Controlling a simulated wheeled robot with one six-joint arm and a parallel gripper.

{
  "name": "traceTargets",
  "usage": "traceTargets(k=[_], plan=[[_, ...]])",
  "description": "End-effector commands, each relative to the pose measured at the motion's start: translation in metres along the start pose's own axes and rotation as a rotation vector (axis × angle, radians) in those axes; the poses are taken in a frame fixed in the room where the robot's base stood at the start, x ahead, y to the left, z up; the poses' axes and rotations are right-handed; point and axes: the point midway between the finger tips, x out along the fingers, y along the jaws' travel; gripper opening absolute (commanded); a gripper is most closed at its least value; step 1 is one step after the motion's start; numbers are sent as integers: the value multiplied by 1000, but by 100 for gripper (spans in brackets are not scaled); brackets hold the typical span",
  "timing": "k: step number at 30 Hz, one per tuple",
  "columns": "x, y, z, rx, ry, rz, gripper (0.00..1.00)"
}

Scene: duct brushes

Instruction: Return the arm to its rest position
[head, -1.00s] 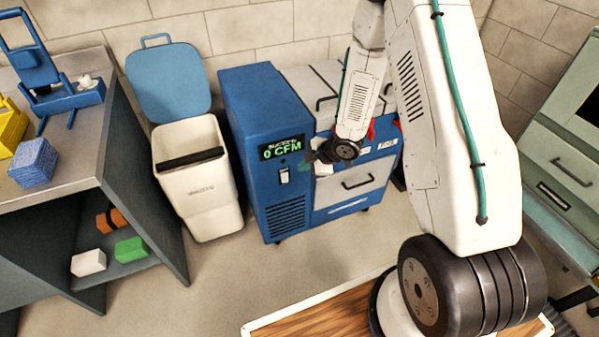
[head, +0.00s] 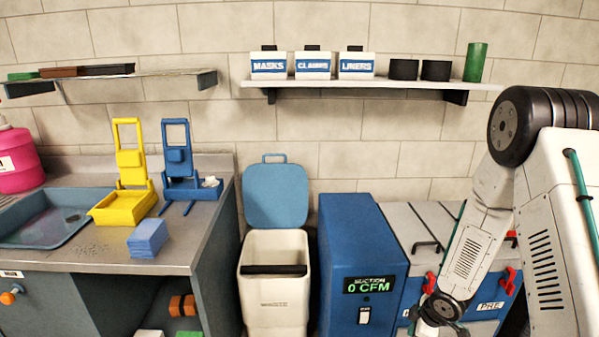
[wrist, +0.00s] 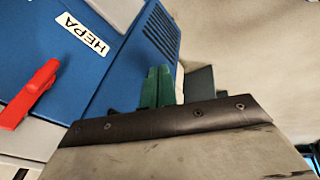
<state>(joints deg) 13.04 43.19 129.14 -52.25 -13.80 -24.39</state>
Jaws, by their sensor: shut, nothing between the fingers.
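In the head view the fingers are mostly hidden at the bottom edge, below the dark wrist joint.
A red latch (wrist: 28,95) is near my gripper in the wrist view. A white waste bin (head: 273,295) stands left of the suction unit. The counter (head: 100,255) holds yellow and blue stands and a blue block. A wall shelf (head: 370,84) carries labelled boxes.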

Motion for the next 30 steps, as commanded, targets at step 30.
traceTargets(k=[30], plan=[[-393, -144, -20, 1109, -528, -74, 0]])
